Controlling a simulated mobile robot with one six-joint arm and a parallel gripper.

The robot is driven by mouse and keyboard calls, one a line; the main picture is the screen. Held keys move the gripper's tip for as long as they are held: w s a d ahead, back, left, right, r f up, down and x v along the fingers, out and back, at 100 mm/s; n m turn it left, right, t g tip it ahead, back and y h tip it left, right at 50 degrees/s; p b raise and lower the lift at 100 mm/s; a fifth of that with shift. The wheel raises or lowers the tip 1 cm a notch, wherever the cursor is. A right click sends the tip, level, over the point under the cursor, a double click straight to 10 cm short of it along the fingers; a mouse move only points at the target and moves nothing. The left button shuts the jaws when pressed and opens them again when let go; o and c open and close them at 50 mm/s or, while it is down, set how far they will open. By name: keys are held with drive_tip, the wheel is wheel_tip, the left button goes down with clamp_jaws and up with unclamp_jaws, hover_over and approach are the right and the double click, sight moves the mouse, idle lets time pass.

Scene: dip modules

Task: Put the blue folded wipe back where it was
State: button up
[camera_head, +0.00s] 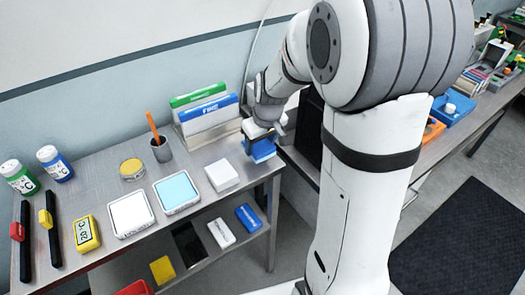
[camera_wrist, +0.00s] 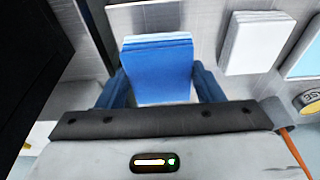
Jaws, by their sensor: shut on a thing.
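The blue folded wipe (camera_head: 263,151) is a layered blue block at the right end of the grey metal table (camera_head: 188,212). In the wrist view the blue folded wipe (camera_wrist: 158,72) sits between the two blue fingers. My gripper (camera_head: 257,134) is shut on it from above; it also shows in the wrist view (camera_wrist: 163,88). I cannot tell whether the wipe's underside touches the tabletop. A white folded stack (camera_head: 221,175) lies to its left, apart from it; the white stack also shows in the wrist view (camera_wrist: 256,43).
Green and blue boxes (camera_head: 207,108) stand behind. An orange pen stands in a grey cup (camera_head: 161,150). A light-blue pad (camera_head: 177,192), a white pad (camera_head: 130,214) and a yellow timer (camera_head: 86,234) lie leftward. The lower shelf holds a blue item (camera_head: 248,217) and a white item (camera_head: 221,233).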

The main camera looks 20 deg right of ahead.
sight(263, 148)
drive_tip(key=x, duration=0.4)
drive_tip(key=shift+s+d+f, duration=0.15)
drive_tip(key=shift+s+d, duration=0.1)
drive_tip(key=shift+s, duration=0.2)
drive_tip(key=o, duration=1.3)
drive_tip(key=v, duration=1.1)
drive_tip(key=s+m, duration=0.1)
drive_tip(key=s, duration=0.5)
drive_tip(key=s+r+m, duration=0.1)
drive_tip(key=s, duration=0.5)
drive_tip(key=s+r+m, duration=0.1)
drive_tip(key=s, duration=0.5)
drive_tip(key=shift+a+r+m+t+h, duration=0.2)
drive_tip(key=shift+a+m+t+h, duration=0.1)
drive_tip(key=shift+a+m+h, duration=0.1)
